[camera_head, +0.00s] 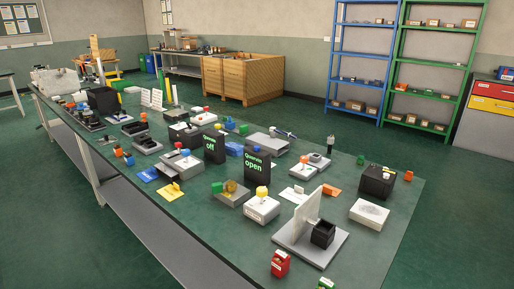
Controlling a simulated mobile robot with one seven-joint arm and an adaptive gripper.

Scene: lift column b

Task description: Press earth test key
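The frame shows a long green-topped bench (375,260) crowded with small devices. I cannot tell which one is the earth test key; any labels on the small devices are too small to read. A white box with a yellow cap (262,207) stands near the middle front. A grey box with red and blue knobs (181,163) stands left of a black display reading "off" (212,149). Another black display reads "open" (257,168). A grey box with an orange-brown round part (231,192) stands in front of it. My gripper is not in view.
A white upright plate and black cup share a grey base (306,250). A red block (280,264) is at the front edge. A black box (377,181) and white box (369,214) stand at right. Blue (337,60) and green shelves (396,70) are behind. Floor at right is clear.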

